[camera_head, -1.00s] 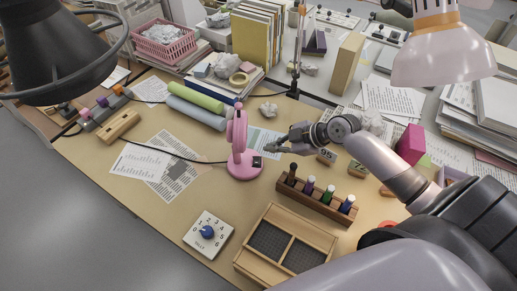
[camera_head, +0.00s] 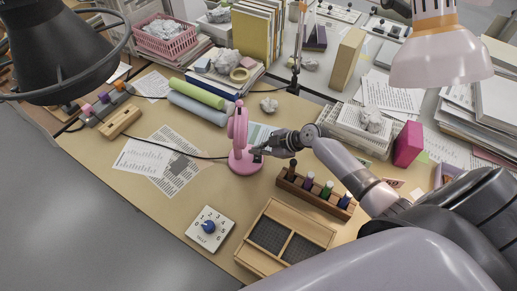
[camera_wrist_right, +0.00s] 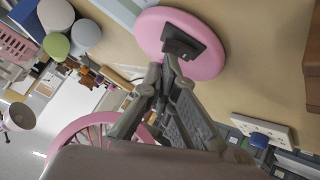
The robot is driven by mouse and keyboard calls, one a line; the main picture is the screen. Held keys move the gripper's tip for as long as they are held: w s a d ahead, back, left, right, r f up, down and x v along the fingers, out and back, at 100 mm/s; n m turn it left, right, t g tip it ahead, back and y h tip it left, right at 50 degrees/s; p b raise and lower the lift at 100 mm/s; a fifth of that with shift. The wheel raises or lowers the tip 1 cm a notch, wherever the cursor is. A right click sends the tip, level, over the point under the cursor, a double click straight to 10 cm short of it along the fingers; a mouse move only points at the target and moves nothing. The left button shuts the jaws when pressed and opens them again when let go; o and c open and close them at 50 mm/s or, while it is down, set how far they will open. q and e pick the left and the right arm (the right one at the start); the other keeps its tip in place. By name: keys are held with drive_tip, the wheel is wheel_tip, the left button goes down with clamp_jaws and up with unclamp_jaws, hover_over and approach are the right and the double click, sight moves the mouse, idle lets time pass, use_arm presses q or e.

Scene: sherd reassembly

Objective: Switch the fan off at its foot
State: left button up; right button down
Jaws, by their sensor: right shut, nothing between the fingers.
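The pink fan (camera_head: 238,128) stands upright on its round pink foot (camera_head: 241,164) near the middle of the desk. A small dark switch (camera_head: 257,157) sits on the right side of the foot; it shows larger in the right wrist view (camera_wrist_right: 190,38). My right gripper (camera_head: 259,150) is shut and empty, its tips at the switch. In the wrist view its fingertips (camera_wrist_right: 172,62) meet or nearly meet the switch's edge; I cannot tell if they touch. The switch's position is not readable. My left gripper is not in view.
A wooden rack (camera_head: 315,191) with several small bottles stands right of the foot, below my right forearm. A wooden tray (camera_head: 262,262) and a white dial box (camera_head: 209,228) lie nearer. A dark cable (camera_head: 190,156) runs left from the fan. Bare desk lies between the foot and dial.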

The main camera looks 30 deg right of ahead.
drive_tip(key=g+b, duration=0.1)
drive_tip(key=b, duration=0.1)
drive_tip(key=w+f+m+b, duration=0.1)
drive_tip(key=b, duration=0.1)
drive_tip(key=d+g+y+b, duration=0.1)
drive_tip(key=b, duration=0.1)
drive_tip(key=shift+w+f+m+g, duration=0.2)
drive_tip(key=shift+f+m+g, duration=0.1)
drive_tip(key=shift+r+b, duration=0.1)
drive_tip(key=shift+b, duration=0.55)
drive_tip(key=shift+s, duration=0.15)
